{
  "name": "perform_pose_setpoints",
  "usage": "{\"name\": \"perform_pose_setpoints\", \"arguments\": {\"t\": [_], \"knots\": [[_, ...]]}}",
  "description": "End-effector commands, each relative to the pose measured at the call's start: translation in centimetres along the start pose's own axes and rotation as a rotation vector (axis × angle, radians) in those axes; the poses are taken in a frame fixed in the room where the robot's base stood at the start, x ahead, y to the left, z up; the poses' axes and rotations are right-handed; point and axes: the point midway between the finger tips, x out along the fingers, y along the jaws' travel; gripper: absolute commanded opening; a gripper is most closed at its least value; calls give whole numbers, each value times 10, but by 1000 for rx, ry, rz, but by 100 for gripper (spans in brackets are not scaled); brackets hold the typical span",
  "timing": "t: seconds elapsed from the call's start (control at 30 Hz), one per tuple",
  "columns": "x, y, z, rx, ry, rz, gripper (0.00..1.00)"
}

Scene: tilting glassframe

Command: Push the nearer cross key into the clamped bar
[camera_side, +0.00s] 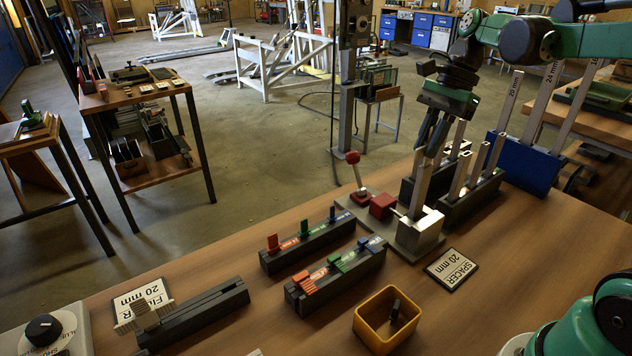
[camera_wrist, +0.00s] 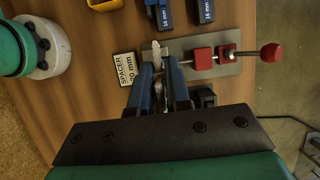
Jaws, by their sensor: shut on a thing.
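My gripper (camera_side: 429,140) points down over the bench and is shut on a pale metal bar (camera_side: 421,185). The bar stands nearly upright, its lower end at the light metal block (camera_side: 420,232) of the clamp. Whether it is seated there I cannot tell. In the wrist view, my gripper (camera_wrist: 160,62) has its two blue fingers either side of the bar. The clamp's red pad (camera_side: 382,205) is left of the block, and its red-knobbed lever (camera_side: 353,158) stands up. I cannot identify a cross key for certain; colored keys, such as an orange one (camera_side: 303,281), sit in dark racks.
A yellow bin (camera_side: 384,340) holds a dark piece. A spacer card (camera_side: 452,268) lies right of the clamp. A grooved dark block (camera_side: 195,318) is at front left. Tall labelled bars stand in a blue rack (camera_side: 522,165) behind, close to my arm.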

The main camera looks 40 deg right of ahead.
Motion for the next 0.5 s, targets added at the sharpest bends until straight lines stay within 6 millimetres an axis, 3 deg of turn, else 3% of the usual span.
{"name": "perform_pose_setpoints", "arguments": {"t": [0.5], "knots": [[12,0,-5,0,0,0,0]]}}
